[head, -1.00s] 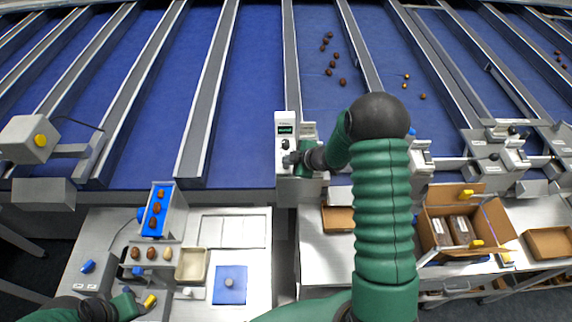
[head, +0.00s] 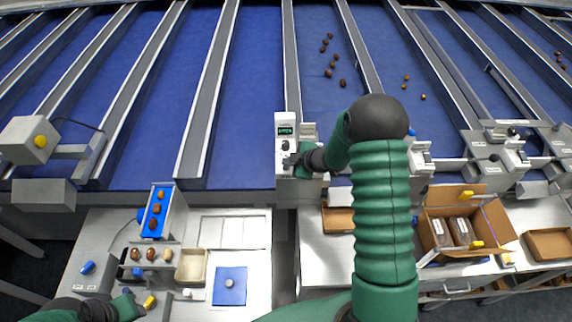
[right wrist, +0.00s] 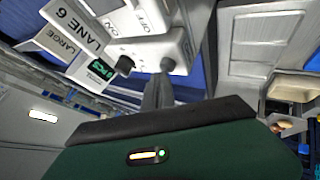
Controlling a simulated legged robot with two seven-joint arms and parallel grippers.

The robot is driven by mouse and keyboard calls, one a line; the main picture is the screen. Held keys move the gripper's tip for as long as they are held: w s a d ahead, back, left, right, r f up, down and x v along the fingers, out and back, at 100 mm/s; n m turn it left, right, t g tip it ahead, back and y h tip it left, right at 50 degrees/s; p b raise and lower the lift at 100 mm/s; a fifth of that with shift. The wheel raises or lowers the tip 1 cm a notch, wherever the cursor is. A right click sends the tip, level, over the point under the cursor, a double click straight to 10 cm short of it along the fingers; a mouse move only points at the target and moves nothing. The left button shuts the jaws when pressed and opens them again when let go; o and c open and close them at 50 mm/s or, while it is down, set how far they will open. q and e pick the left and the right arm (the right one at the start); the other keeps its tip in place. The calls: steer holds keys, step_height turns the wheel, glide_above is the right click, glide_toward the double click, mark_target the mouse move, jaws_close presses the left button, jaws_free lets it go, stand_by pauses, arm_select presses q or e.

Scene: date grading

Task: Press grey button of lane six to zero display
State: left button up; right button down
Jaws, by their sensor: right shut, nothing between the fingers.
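The lane six unit (head: 283,150) is a white box at the front of the blue lanes, with a small green-lit display (head: 285,131). In the right wrist view a LANE 6 sign (right wrist: 76,30), the display (right wrist: 101,70), a black knob (right wrist: 124,65) and a grey-white round button (right wrist: 168,65) show. My right gripper (right wrist: 160,82) is shut and empty, its tips just at the button; I cannot tell whether they touch it. It also shows in the head view (head: 291,161). The display's digits are too small to read. My left gripper (head: 136,301) is low at the left; its fingers are unclear.
Brown dates (head: 329,73) lie on the lane right of the unit. A blue tray (head: 157,222) with dates and a beige bin (head: 191,266) stand on the left table. An open carton (head: 497,222) stands at the right. My right forearm covers the middle.

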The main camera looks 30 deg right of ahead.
mark_target(288, 167)
steer(key=shift+r+p, duration=0.4)
steer(key=shift+r, duration=0.25)
step_height(288, 167, up, 5)
steer(key=p, duration=0.5)
steer(key=shift+r, duration=0.15)
steer(key=shift+f, duration=0.2)
steer(key=s+a+f+m+g+b, duration=0.2)
steer(key=s+a+f+m+b, duration=0.1)
steer(key=s+b, duration=0.4)
steer(key=s+a+f+m+g+h+b, duration=0.1)
steer(key=s+a+f+m+g+b, duration=0.1)
steer(key=s+a+f+m+b, duration=0.2)
steer(key=s+a+f+m+g+b, duration=0.2)
steer(key=s+a+f+m+b, duration=0.2)
steer(key=s+a+b, duration=0.5)
steer(key=s+f+b, duration=0.1)
steer(key=s, duration=0.2)
steer(key=shift+a+f+h, duration=0.2)
steer(key=shift+a+h, duration=0.1)
